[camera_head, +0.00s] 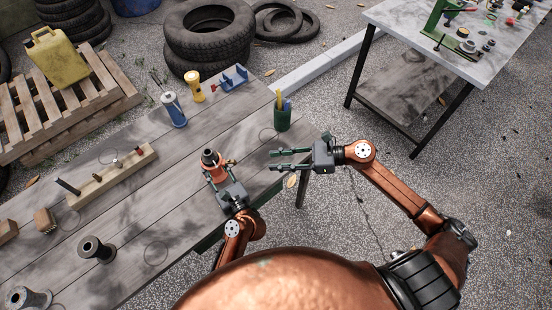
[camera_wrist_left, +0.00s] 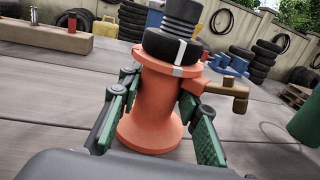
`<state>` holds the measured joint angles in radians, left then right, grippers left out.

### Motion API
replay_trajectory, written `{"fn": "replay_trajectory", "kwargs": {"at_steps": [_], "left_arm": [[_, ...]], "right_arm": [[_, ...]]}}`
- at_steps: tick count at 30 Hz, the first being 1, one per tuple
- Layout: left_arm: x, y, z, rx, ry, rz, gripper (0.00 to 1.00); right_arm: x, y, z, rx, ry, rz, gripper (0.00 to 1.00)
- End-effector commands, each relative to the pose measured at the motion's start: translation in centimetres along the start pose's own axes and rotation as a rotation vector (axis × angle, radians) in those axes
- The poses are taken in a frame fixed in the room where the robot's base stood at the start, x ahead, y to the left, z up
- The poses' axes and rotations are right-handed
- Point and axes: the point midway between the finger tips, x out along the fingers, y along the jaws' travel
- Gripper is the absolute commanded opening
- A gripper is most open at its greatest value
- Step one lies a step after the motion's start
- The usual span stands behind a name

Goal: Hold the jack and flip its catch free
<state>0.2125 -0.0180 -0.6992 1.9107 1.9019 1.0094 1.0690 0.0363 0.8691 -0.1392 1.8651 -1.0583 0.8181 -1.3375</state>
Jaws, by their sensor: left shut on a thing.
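The jack (camera_head: 214,172) is an orange spool-shaped body with a dark ribbed top, upright on the grey plank table. It fills the middle of the left wrist view (camera_wrist_left: 153,108). My left gripper (camera_head: 218,180) is shut on the jack, its green pads on either side of the body. The catch (camera_wrist_left: 226,88), a brownish brass lever, sticks out from the jack's right side in the left wrist view, just above the right finger. A white mark shows on the dark collar.
A green pen cup (camera_head: 282,119) stands near the table's right edge. A blue-and-white canister (camera_head: 174,111), yellow torch (camera_head: 194,87) and blue bracket (camera_head: 235,78) are at the back. A wooden peg block (camera_head: 112,176) and dark spool (camera_head: 96,249) lie left.

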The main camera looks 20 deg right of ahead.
Motion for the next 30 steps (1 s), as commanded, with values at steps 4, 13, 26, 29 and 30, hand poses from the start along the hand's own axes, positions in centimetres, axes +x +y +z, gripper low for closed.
{"fn": "replay_trajectory", "kwargs": {"at_steps": [4,13,26,29,30], "left_arm": [[-0.1,-0.1,0.0,0.000,0.000,-0.002,0.35],[0.0,0.0,0.0,0.000,0.000,-0.001,0.52],[-2.2,0.0,-0.1,-0.001,0.003,0.000,0.52],[-4.3,0.0,-0.2,-0.001,0.005,0.000,0.52],[-5.2,0.0,-0.1,-0.002,0.005,0.000,0.52]], "right_arm": [[0.0,0.0,0.0,0.000,0.000,0.000,0.28],[0.0,0.0,0.0,0.000,0.000,0.000,0.28],[0.0,0.0,0.0,0.000,0.000,0.000,0.28],[0.0,0.0,0.0,0.000,0.000,0.000,0.28],[0.0,0.0,0.0,0.000,0.000,0.000,0.28]]}}
